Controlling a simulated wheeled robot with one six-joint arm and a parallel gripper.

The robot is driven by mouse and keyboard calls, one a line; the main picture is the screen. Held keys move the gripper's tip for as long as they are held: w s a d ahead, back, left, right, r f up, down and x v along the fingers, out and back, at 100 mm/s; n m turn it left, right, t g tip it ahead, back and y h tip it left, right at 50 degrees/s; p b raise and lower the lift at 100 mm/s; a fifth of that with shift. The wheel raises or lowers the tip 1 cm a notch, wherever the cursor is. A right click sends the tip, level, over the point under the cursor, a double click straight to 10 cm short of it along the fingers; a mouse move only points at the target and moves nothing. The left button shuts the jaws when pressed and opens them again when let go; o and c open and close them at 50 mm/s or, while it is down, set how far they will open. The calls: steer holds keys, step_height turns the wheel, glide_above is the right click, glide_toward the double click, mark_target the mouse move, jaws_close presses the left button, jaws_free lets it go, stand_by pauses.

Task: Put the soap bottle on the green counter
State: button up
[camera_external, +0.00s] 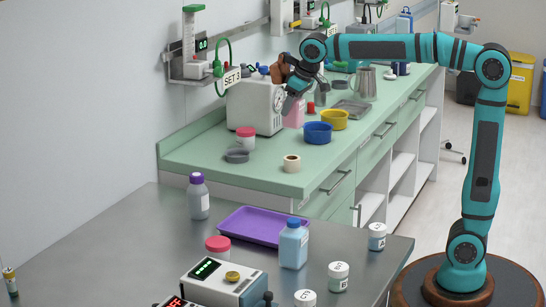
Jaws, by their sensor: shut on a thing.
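My gripper (297,92) is over the far part of the green counter (203,152), to the right of a white box-shaped device. It is shut on a pink bottle, seemingly the soap bottle (295,116); the fingers hide its upper part. The bottle's lower end is close behind the blue bowl (318,133). I cannot tell whether it touches the counter. A brown shape (279,69) shows beside my wrist; what it is is unclear.
On the counter are the white device (256,106), a yellow bowl (334,119), a metal tray (353,109), a metal jug (365,83), a red-lidded jar (245,139), a grey dish (237,156) and a tape roll (291,163). The counter's front left is fairly clear. A steel table (130,236) stands nearer.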

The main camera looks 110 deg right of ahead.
mark_target(302, 102)
steer(key=shift+f, duration=3.75)
steer(key=shift+f, duration=0.15)
steer(key=o, duration=1.2)
steer(key=shift+o, duration=0.2)
steer(key=v, duration=1.2)
